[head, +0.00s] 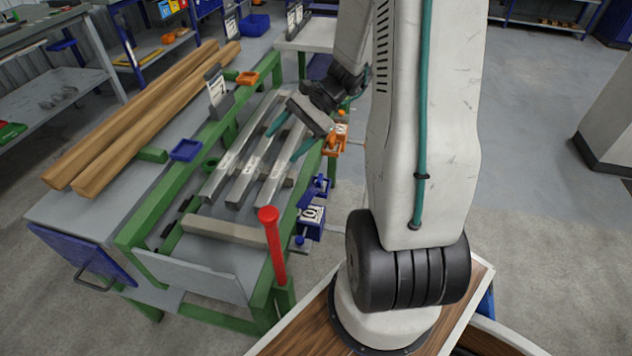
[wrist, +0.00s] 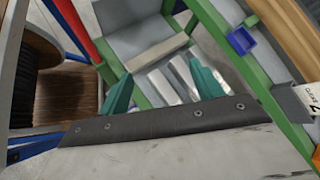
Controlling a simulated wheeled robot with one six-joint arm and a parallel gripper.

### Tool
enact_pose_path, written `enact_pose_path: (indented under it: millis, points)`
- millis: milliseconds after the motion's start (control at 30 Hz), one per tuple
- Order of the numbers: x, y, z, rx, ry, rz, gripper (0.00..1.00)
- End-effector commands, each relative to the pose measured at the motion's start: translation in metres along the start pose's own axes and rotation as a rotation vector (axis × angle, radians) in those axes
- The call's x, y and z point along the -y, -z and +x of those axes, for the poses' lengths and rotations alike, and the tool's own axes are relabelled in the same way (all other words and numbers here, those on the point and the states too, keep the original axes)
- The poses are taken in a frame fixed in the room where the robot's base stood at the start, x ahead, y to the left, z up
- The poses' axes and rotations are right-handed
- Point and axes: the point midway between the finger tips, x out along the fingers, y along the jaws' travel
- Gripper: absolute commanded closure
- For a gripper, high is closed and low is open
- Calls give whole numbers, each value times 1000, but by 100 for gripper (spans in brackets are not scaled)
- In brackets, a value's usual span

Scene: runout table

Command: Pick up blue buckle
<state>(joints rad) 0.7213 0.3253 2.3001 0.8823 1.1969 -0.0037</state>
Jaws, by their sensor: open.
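A small blue square piece (head: 187,150), like a shallow tray or frame, sits at the left of the green-framed table. It also shows at the upper right of the wrist view (wrist: 242,40). It may be the blue buckle; I cannot tell for certain. My gripper (head: 291,137) is open, its teal fingers apart above the metal bars, to the right of the blue piece. In the wrist view my gripper (wrist: 163,88) has nothing between its fingers except the bars below. A blue clamp-like fitting with a number plate (head: 312,212) is on the table's right side.
Several metal bars (head: 243,168) lie across the green-framed table (head: 145,215). Long wooden beams (head: 140,125) lie at the left. A red-capped post (head: 271,245) stands at the front right corner. An orange piece (head: 247,78) and an upright sign (head: 216,88) are farther back.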

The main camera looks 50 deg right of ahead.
Motion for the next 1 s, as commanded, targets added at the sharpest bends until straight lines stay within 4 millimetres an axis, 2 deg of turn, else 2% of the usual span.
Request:
enact_pose_path:
  millis: [33, 167, 300, 400, 500, 600, 700, 1000]
  points:
    - [-7, 29, -1, 16, 67, 93, 35]
    - [-25, 98, -5, 44, 251, 315, 35]
    - [-58, 168, -6, 64, 441, 540, 35]
    - [-85, 207, -4, 73, 554, 673, 35]
    - [-107, 235, -1, 79, 637, 771, 35]
    - [-122, 252, 1, 81, 688, 831, 35]
    - [-127, 260, 4, 82, 711, 859, 35]
    - [-107, 269, 29, 82, 713, 863, 35]
